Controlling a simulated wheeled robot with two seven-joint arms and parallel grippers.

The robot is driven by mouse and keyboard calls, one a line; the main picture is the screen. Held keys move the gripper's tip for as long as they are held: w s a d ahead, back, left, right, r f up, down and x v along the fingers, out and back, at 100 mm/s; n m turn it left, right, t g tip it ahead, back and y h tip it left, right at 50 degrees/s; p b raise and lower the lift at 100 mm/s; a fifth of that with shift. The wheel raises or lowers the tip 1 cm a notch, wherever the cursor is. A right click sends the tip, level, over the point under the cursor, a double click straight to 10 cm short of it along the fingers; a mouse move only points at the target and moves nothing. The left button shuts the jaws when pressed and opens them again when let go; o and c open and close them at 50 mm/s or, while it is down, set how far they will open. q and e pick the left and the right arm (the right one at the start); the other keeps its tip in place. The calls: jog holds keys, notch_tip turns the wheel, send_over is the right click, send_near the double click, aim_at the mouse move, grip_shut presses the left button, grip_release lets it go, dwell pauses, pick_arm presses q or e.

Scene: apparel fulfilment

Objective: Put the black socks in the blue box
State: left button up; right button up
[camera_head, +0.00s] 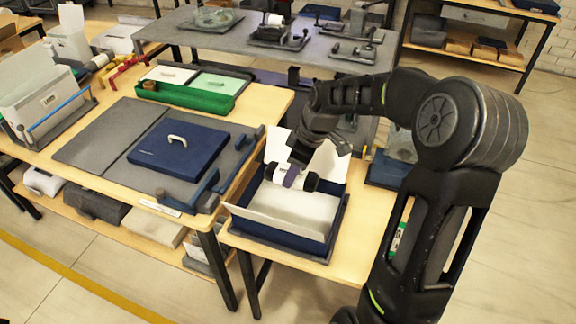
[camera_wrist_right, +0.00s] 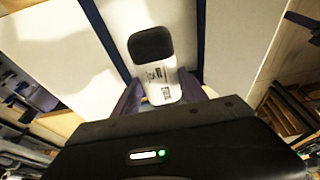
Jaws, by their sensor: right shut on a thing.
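The black socks (camera_head: 310,182) are a small roll with a white printed band. My right gripper (camera_head: 296,172) is shut on them and holds them over the open blue box (camera_head: 277,234). In the right wrist view the rolled socks (camera_wrist_right: 152,44), with the white band facing the camera, sit between the fingers of my gripper (camera_wrist_right: 160,94). The box has dark blue walls and white paper inside, with paper flaps standing up at its back and front. Whether the socks touch the paper cannot be told. My left gripper is not in view.
A dark blue lid (camera_head: 180,150) with a pale handle lies on the grey mat (camera_head: 95,140) to the left. A green tray (camera_head: 190,97) stands behind it. A grey table (camera_head: 200,37) with several fixtures is at the back. My right arm covers the right side.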

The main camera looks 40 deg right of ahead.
jog(key=b, duration=1)
send_near(288, 212)
jog(key=x, duration=0.5)
jog(key=o, duration=2)
jog(key=shift+r+p, duration=2.35)
jog(key=shift+r, duration=1.15)
